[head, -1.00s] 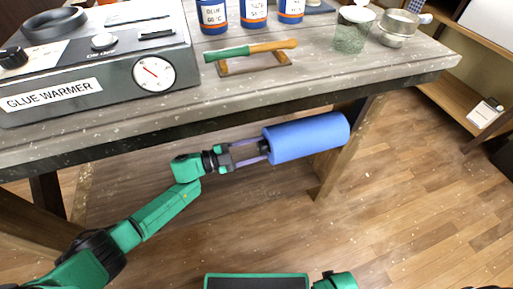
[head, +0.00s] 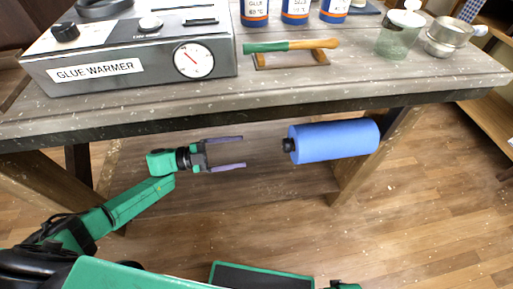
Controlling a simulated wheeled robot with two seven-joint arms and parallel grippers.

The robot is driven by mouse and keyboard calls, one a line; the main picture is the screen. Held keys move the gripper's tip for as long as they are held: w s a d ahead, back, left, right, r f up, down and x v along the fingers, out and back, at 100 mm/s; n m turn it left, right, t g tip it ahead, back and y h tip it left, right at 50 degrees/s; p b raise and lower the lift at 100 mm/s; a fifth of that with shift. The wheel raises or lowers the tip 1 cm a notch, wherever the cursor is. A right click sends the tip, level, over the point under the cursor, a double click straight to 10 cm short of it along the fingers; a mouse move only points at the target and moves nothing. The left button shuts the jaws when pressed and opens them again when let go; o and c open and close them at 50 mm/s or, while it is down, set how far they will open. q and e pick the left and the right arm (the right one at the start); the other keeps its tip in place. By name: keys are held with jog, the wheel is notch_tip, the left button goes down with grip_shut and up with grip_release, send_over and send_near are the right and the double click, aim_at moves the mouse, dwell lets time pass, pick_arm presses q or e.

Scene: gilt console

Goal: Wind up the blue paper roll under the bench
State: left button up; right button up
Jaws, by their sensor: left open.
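The blue paper roll (head: 338,140) is mounted lengthwise under the bench (head: 300,91), near its right leg. A dark knob or hub (head: 289,145) sticks out of its left end. My left gripper (head: 243,153) is under the bench to the left of the roll. Its two fingers are spread, point right towards the knob, and hold nothing. A clear gap lies between the fingertips and the knob. No loose paper hanging from the roll can be made out. My right gripper does not show.
On the bench stand a glue warmer (head: 110,72), several blue-labelled jars (head: 295,10), a brush on a wooden rest (head: 291,59), a glass jar (head: 398,36) and a metal pot (head: 447,36). The wooden floor in front is free.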

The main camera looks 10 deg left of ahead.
pick_arm(q)
jog(key=shift+s+a, duration=0.1)
jog(key=shift+a, duration=0.3)
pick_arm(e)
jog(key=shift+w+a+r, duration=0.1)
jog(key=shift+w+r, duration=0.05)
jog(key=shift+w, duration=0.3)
